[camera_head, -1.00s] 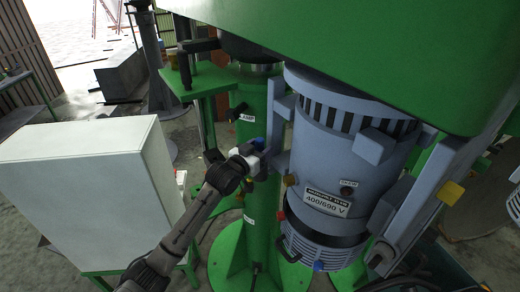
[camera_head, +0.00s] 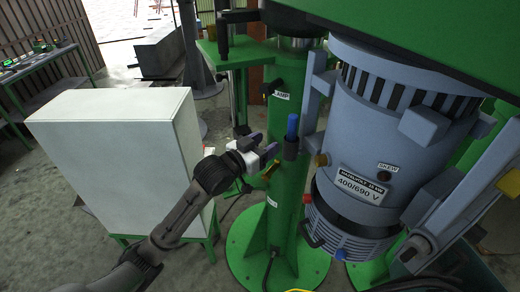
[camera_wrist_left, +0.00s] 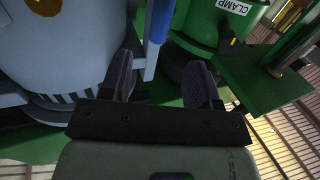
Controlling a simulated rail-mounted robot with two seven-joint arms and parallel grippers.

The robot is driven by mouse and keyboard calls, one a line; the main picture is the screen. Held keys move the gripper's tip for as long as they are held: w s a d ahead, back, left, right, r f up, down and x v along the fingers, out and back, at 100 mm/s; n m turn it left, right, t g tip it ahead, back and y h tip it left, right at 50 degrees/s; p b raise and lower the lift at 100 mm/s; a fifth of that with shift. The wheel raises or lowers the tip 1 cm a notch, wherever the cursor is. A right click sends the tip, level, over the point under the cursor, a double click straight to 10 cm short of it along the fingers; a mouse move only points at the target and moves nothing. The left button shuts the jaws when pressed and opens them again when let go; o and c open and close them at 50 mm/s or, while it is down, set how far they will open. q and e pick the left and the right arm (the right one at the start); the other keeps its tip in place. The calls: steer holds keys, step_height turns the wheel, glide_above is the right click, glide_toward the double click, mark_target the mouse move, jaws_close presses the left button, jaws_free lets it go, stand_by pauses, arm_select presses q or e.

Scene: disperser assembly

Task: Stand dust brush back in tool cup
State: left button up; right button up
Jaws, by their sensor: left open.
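A blue upright rod, which looks like the dust brush's handle (camera_head: 292,126), stands in a dark holder that looks like the tool cup (camera_head: 291,149), beside the green column. Its lower end is hidden in the holder, so bristles do not show. My left gripper (camera_head: 266,147) is open and empty, just left of the holder and a small gap away. In the left wrist view my two spread fingers (camera_wrist_left: 161,72) have nothing between them, and the blue handle (camera_wrist_left: 160,22) shows beyond them near the top. My right gripper is not in view.
The blue-grey motor (camera_head: 362,150) stands close to the right of the holder. The green column (camera_head: 285,190) rises behind my gripper. A white cabinet (camera_head: 115,150) fills the left, near my left arm. A green bench (camera_head: 40,70) is at the far left.

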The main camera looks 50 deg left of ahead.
arm_select(q)
steer(key=s+d+f+m+g, duration=0.1)
steer(key=s+d+f+g, duration=0.5)
steer(key=f, duration=0.6)
steer(key=s+d+f+g, duration=0.2)
steer(key=s+d+f, duration=0.3)
steer(key=s+f, duration=0.45)
steer(key=s+d+f+g, duration=0.3)
steer(key=s+d+f, duration=0.1)
steer(key=s, duration=0.4)
steer(key=s+d+f+m+g, duration=0.1)
steer(key=s+d+f+g, duration=0.2)
steer(key=s+f, duration=0.3)
steer(key=s, duration=0.2)
steer(key=shift+s+d+f+h, duration=0.3)
steer(key=shift+d+f, duration=0.05)
steer(key=shift+d, duration=0.05)
